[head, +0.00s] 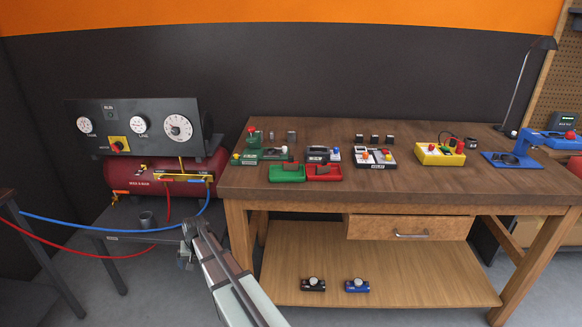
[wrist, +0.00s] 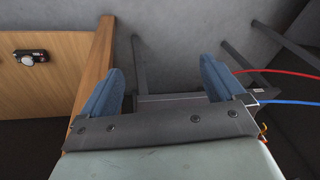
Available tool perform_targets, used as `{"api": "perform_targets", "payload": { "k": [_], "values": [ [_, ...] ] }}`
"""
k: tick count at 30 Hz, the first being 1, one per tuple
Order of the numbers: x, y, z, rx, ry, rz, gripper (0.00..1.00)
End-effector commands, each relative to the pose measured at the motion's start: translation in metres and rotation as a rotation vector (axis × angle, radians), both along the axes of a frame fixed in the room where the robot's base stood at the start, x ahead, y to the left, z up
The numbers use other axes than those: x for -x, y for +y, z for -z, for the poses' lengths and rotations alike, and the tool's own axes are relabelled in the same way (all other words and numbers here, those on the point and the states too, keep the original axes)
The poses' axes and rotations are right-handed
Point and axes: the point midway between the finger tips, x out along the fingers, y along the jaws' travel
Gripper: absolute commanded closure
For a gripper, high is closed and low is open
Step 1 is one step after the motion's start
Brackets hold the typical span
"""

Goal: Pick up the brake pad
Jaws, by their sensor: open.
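I cannot say for sure which thing is the brake pad. Small dark blocks (head: 375,139) stand in a row toward the back of the workbench (head: 420,190), and two more small dark pieces (head: 291,137) stand further left; they are too small to identify. My gripper (head: 188,238) is in front of the bench's left end, below its top and beside the grey side table. In the wrist view my gripper (wrist: 162,84) has its two blue fingers wide apart with nothing between them. No brake pad shows in the wrist view.
Green (head: 287,173) and red (head: 324,173) trays lie near the bench's front edge, among several small devices. A red compressor (head: 150,183) with blue and red hoses stands left, with a grey cup (head: 147,219) in front. Two small devices (head: 313,285) lie on the lower shelf.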

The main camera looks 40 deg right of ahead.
Motion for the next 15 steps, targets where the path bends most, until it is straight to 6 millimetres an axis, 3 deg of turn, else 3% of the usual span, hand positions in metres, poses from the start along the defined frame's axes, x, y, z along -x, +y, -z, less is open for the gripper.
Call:
{"api": "perform_targets", "payload": {
  "k": [1, 6, 15],
  "values": [
    [-0.018, -0.007, -0.020, 0.000, -0.032, 0.015, 0.04],
    [-0.059, -0.027, -0.085, -0.006, -0.126, 0.064, 0.04],
    [-0.115, -0.065, -0.211, -0.015, -0.287, 0.147, 0.04]
  ]
}}
